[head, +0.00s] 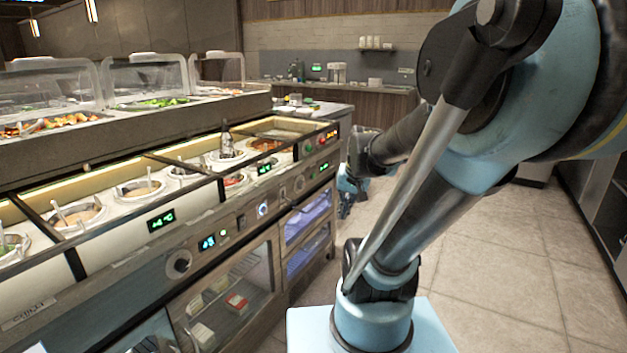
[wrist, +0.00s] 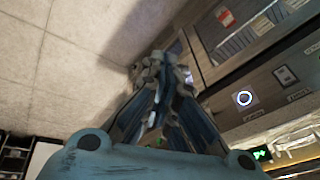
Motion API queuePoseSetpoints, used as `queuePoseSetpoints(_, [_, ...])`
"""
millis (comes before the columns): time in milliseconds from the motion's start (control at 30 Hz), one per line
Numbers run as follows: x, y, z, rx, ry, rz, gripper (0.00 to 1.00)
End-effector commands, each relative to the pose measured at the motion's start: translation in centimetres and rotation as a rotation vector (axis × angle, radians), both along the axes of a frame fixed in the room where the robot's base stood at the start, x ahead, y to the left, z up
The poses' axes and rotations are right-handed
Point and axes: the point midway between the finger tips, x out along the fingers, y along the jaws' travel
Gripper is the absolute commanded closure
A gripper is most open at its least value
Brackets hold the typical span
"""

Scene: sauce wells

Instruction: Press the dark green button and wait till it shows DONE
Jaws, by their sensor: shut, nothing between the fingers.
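A round dark green button (head: 308,147) sits on the front panel near the far right end of the sauce counter in the head view. A small orange-lit display (head: 328,136) is beside it; its text is too small to read. My gripper (head: 346,204) is lower and to the right of the button, in front of the counter's end and apart from it. In the wrist view my gripper's fingers (wrist: 158,72) are together and empty, over the floor beside the counter front. I cannot make out the dark green button in the wrist view.
The counter's front panel carries a knob (head: 179,262), green displays (head: 161,221) and a ringed button (head: 262,209), which also shows in the wrist view (wrist: 244,98). Sauce wells (head: 140,187) line the top. Lit blue drawers (head: 308,218) are below. The tiled floor (head: 500,250) is clear.

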Motion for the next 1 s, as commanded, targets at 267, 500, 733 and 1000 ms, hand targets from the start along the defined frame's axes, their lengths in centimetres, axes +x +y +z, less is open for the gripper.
queuePoseSetpoints(267, [8.2, 0.4, 1.2, 0.119, -0.071, -0.122, 1.00])
queuePoseSetpoints(500, [15.3, 0.2, 1.3, 0.227, -0.131, -0.228, 1.00])
queuePoseSetpoints(733, [21.9, -0.5, 0.5, 0.330, -0.184, -0.334, 1.00])
queuePoseSetpoints(1000, [29.3, -2.0, -1.5, 0.457, -0.243, -0.460, 1.00])
